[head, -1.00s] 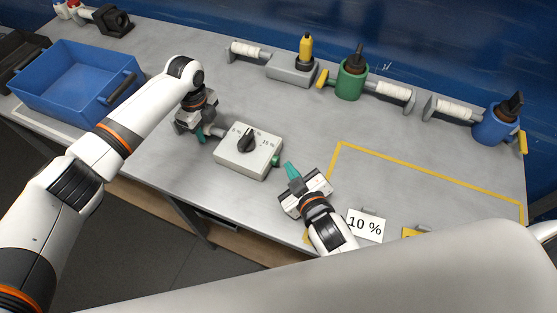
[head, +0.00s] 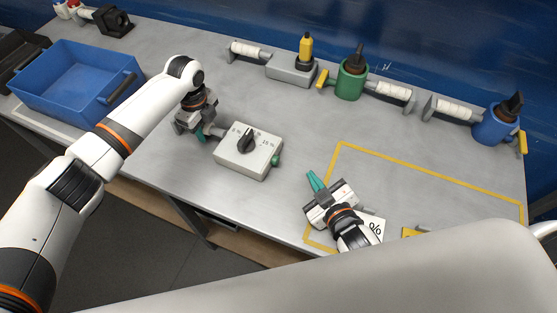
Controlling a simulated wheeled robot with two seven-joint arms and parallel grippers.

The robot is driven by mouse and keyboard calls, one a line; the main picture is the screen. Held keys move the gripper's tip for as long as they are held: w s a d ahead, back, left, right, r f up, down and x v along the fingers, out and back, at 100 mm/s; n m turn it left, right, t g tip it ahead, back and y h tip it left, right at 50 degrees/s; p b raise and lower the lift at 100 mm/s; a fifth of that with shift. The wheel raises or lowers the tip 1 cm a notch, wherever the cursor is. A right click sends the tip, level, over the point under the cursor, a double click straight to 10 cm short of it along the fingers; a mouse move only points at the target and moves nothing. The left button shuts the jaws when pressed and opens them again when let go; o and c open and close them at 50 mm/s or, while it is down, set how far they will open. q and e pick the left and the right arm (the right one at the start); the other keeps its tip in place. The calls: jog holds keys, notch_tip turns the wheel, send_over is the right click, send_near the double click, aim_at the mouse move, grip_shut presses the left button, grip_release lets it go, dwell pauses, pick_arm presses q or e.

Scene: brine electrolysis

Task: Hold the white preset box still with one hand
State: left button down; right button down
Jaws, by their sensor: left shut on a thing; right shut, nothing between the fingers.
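The white preset box (head: 241,164) sits on the grey table near its front edge, with a black knob (head: 246,140) and printed marks on top. A grey handle sticks out of its left side and a green end shows on its right. My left gripper (head: 207,133) is at the handle on the left side, shut on it; the fingers partly hide the grip. My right gripper (head: 316,181) is shut and empty, to the right of the box and apart from it, its teal fingertips together near the yellow outline.
A yellow outline (head: 430,178) marks the table at right. A percent card (head: 374,226) is partly hidden by my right gripper. Green (head: 350,82) and blue (head: 494,126) holders and a grey block (head: 291,69) stand at the back. A blue crate (head: 75,82) is at left.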

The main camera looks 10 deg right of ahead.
dwell(0.4)
pick_arm(q)
jog(key=c, duration=1)
grip_release()
jog(key=shift+r, duration=0.15)
notch_tip(320, 180, up, 12)
jog(key=shift+f, duration=0.1)
